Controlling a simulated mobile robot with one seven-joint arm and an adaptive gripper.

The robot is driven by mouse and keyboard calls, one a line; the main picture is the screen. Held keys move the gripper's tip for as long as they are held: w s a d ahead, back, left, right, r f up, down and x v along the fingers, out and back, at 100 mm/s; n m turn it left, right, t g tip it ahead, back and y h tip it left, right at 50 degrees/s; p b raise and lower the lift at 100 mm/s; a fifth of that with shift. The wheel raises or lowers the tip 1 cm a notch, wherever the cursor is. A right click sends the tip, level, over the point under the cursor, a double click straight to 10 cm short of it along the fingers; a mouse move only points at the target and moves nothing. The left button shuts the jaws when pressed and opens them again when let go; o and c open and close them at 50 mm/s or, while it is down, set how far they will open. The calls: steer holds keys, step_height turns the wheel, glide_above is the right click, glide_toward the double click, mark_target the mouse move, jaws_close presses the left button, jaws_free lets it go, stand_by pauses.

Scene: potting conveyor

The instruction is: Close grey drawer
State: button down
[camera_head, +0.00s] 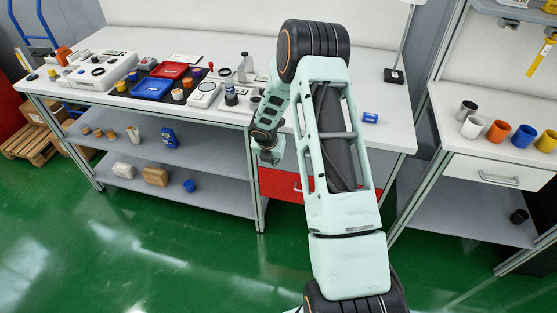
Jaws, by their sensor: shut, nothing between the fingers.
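A pale, grey-white drawer front (478,166) with a metal bar handle sits under the top of the right bench. It looks flush with the bench, though I cannot tell for certain. A red drawer (279,185) sits under the right part of the main bench, largely hidden by my arm. Any other drawer behind the arm is hidden. My gripper (270,158) hangs pointing down near the front edge of the main bench, in front of and just above the red drawer in the picture. It is shut and holds nothing. It is far left of the pale drawer.
The main bench (390,138) carries a blue tray (152,88), a red tray (170,71), instruments and a small blue box (370,118). Several coloured cups stand on the right bench, including an orange one (498,131). The green floor (180,230) in front is clear.

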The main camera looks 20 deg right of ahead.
steer(key=p+v, duration=0.1)
steer(key=v, duration=0.9)
